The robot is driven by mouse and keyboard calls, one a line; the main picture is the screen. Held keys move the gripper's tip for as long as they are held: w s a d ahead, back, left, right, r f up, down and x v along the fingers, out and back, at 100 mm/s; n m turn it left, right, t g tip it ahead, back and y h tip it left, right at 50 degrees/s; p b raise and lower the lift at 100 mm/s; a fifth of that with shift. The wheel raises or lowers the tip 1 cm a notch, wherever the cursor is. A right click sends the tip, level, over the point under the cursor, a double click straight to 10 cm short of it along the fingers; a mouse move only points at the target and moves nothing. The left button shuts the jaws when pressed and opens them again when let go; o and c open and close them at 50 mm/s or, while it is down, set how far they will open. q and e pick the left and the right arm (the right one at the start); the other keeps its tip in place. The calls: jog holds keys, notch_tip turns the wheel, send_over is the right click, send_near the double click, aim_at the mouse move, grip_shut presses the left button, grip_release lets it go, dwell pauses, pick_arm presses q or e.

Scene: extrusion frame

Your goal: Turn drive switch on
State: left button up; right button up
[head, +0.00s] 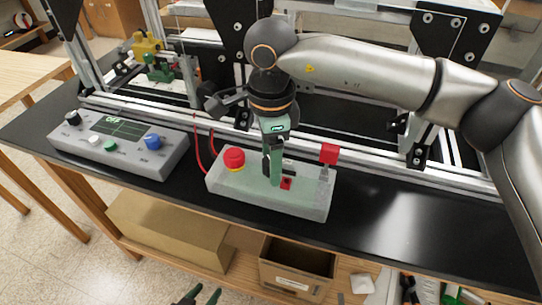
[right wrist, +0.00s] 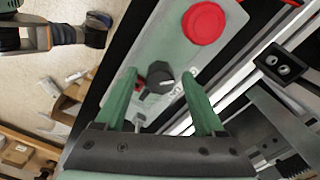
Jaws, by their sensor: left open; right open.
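A pale grey-green switch box (head: 230,181) stands at the table's front edge, with a red mushroom button (head: 233,158), a small red square (head: 286,184) and a red block on a post (head: 329,153). My right gripper (head: 276,180) points down over its middle. In the right wrist view, a black rotary knob (right wrist: 160,77) lies between the open green fingers, which are apart from it as far as I can tell. The red button (right wrist: 204,22) lies beyond. Which control is the drive switch is not readable. My left gripper (head: 197,296) is open and empty at the bottom edge.
A grey console (head: 150,158) with knobs and a display reading OFF stands to the left. An aluminium extrusion frame (head: 390,172) runs behind the box. The black tabletop (head: 420,225) is clear to the right. A cardboard box (head: 165,235) and an open bin (head: 290,282) sit below.

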jog(key=shift+c, duration=0.3)
jog(key=c, duration=1)
grip_shut()
